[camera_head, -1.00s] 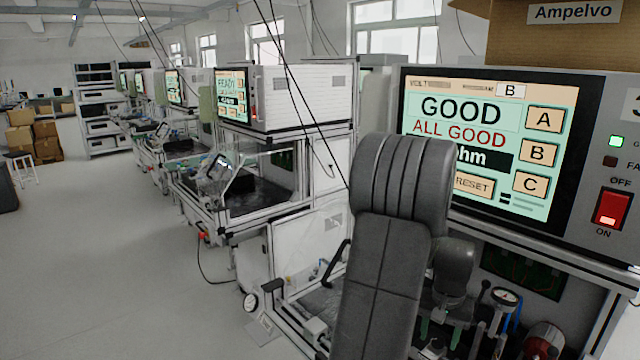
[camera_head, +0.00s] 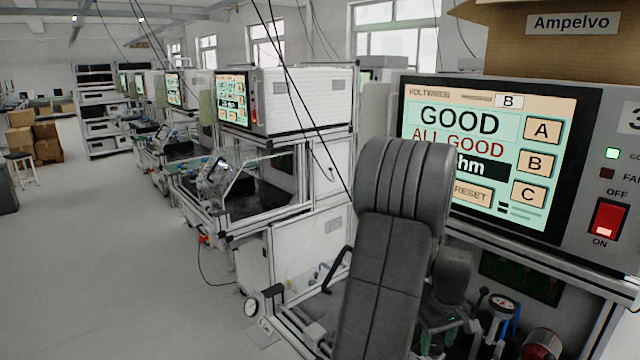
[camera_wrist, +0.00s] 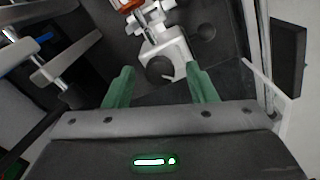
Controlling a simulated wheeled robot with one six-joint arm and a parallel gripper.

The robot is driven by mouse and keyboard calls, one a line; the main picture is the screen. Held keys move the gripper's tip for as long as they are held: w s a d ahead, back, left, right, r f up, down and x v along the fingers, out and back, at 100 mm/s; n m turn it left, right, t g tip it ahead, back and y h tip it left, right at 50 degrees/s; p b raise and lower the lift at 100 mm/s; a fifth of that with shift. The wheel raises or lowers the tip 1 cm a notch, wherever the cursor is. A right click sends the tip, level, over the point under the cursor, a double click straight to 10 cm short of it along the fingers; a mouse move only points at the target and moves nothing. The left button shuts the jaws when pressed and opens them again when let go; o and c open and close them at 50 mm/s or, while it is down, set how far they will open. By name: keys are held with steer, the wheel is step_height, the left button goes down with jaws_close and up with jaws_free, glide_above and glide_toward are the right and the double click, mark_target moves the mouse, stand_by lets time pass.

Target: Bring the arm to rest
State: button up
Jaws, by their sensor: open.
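My arm, dark grey and folded, stands in front of the nearest test bench (camera_head: 540,262) in the head view. My gripper (camera_wrist: 161,82) shows in the wrist view with two green fingers spread apart. Nothing is held between them. A white clamp-like fixture with a dark round tip (camera_wrist: 160,68) is seen beyond and between the fingers; I cannot tell how far below them it lies. In the head view my gripper is mostly hidden behind my arm.
The tester screen (camera_head: 485,150) reads GOOD, ALL GOOD. A red switch (camera_head: 607,217) is lit beside it. A gauge (camera_head: 502,303) and a red-ended cylinder (camera_head: 541,345) are low on the bench. More benches line up behind; the floor (camera_head: 120,270) at left is clear.

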steer(key=shift+n, duration=1)
steer(key=shift+r, duration=0.4)
